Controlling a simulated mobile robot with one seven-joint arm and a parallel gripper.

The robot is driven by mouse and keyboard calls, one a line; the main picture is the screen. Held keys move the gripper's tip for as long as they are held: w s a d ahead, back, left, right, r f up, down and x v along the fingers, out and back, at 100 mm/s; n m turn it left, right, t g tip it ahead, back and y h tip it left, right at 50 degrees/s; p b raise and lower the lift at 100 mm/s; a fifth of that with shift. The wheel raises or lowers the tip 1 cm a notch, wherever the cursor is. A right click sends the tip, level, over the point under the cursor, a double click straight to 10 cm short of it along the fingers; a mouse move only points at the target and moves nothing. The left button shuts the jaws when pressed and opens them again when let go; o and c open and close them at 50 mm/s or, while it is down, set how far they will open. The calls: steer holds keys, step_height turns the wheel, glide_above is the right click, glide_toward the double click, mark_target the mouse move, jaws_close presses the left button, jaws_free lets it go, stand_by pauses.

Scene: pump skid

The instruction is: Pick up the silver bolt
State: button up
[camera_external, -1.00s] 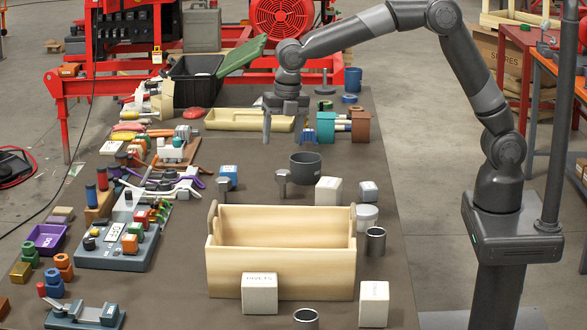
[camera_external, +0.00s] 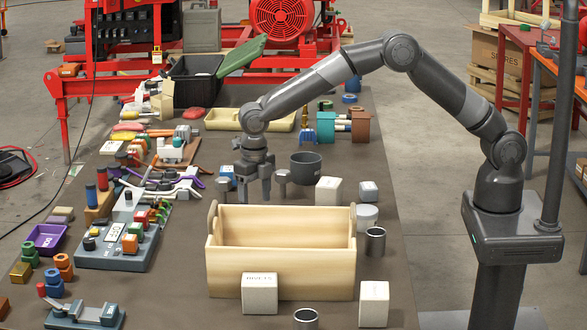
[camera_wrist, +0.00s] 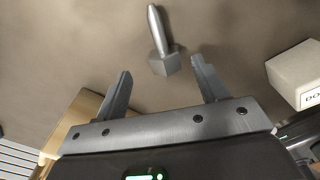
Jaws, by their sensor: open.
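A silver bolt (camera_wrist: 160,42) with a square head and a round shaft shows in the wrist view, just beyond the gap between my fingertips. In the external view a grey bolt (camera_external: 282,178) stands upright on the table, right of my gripper and behind the wooden box.
The open wooden box (camera_external: 282,272) stands in front of my gripper. A dark cup (camera_external: 306,167) and a pale block (camera_external: 328,190) stand to the right. Tools and coloured parts crowd the left side. A pale block (camera_wrist: 298,74) shows at the right of the wrist view.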

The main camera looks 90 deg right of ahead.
steer(key=f, duration=0.3)
steer(key=shift+s+d+f, duration=0.1)
steer(key=shift+s+f, duration=0.2)
steer(key=shift+f, duration=0.7)
steer(key=shift+c, duration=0.4)
steer(key=c, duration=1.1)
steer(key=shift+c, duration=0.2)
